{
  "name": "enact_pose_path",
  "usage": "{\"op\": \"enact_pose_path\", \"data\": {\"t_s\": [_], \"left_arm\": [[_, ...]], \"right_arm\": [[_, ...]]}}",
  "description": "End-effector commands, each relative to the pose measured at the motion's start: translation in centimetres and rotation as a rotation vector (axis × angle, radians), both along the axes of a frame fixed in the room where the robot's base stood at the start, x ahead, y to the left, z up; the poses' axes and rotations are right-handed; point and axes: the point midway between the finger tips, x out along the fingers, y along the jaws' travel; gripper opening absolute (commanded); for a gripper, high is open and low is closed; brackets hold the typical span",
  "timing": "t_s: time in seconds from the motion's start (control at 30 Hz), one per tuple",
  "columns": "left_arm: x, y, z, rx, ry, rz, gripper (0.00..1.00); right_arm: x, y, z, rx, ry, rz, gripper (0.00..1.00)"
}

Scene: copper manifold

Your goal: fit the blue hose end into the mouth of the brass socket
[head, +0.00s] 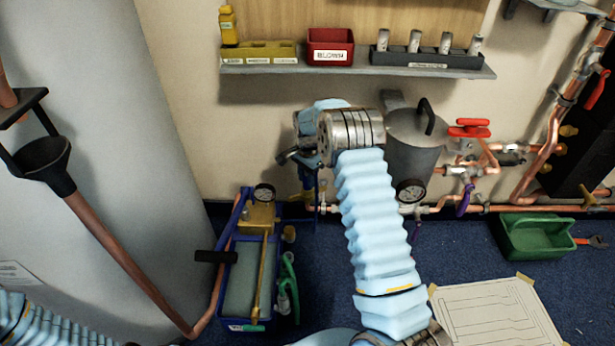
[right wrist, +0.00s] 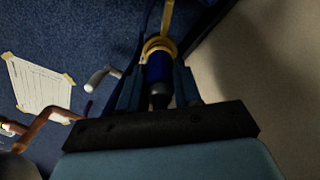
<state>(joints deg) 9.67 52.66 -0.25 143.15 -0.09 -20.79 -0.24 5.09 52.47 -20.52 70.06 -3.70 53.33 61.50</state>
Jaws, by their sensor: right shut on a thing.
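My right gripper (head: 307,180) points down in front of the wall, partly hidden by its own wrist in the head view. In the right wrist view its two fingers (right wrist: 157,80) are closed on the blue hose end (right wrist: 156,68), which has a dark tip towards the camera. A brass ring (right wrist: 160,45), seemingly the brass socket, shows just beyond the blue piece and lines up with it. I cannot tell whether the blue piece is inside the ring or only in front of it. My left gripper is out of view; only its arm's sleeve shows at the lower left.
A grey canister (head: 413,150) and copper pipes (head: 470,209) with red handles are to the right. A green tray (head: 537,237) and paper sheet (head: 495,315) lie on the floor. A shelf (head: 355,67) is above.

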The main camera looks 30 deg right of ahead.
Motion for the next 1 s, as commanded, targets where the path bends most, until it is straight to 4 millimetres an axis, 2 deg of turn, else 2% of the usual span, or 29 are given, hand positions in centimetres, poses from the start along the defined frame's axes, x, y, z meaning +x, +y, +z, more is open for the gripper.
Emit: {"op": "enact_pose_path", "data": {"t_s": [0.73,0.77,0.93,1.0], "left_arm": [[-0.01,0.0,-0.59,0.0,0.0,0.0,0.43],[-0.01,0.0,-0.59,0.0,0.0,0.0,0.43],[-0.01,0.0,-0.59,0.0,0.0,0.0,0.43],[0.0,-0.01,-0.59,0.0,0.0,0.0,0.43]], "right_arm": [[0.01,-0.02,-0.97,0.0,-0.001,0.0,0.0],[0.01,-0.02,-0.97,0.0,-0.001,0.0,0.34],[0.01,-0.01,-0.98,0.0,0.0,0.0,0.6],[0.01,-0.01,-0.98,0.0,0.0,0.0,0.62]]}}
